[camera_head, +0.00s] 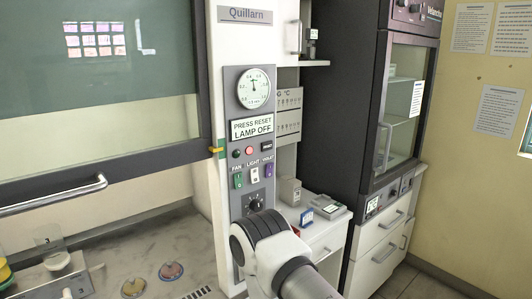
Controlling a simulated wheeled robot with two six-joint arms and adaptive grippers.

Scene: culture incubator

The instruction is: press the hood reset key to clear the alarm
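The hood's control panel (248,190) is on the white column in the middle of the view. A small dark key with pale lettering, apparently the reset key (267,146), sits at its right side, below a sign (252,129) reading "PRESS RESET LAMP OFF". A white arm link of mine with a dark joint rises from below and covers the panel's lower end; the key stays uncovered. Neither gripper's fingers are visible.
Below the lamps are FAN, LIGHT and VIOLET switches (254,174) and a black knob (254,203). The hood sash (80,115) and its handle (55,197) are left. A side cabinet (325,235) and a tall dark incubator (345,100) stand right.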

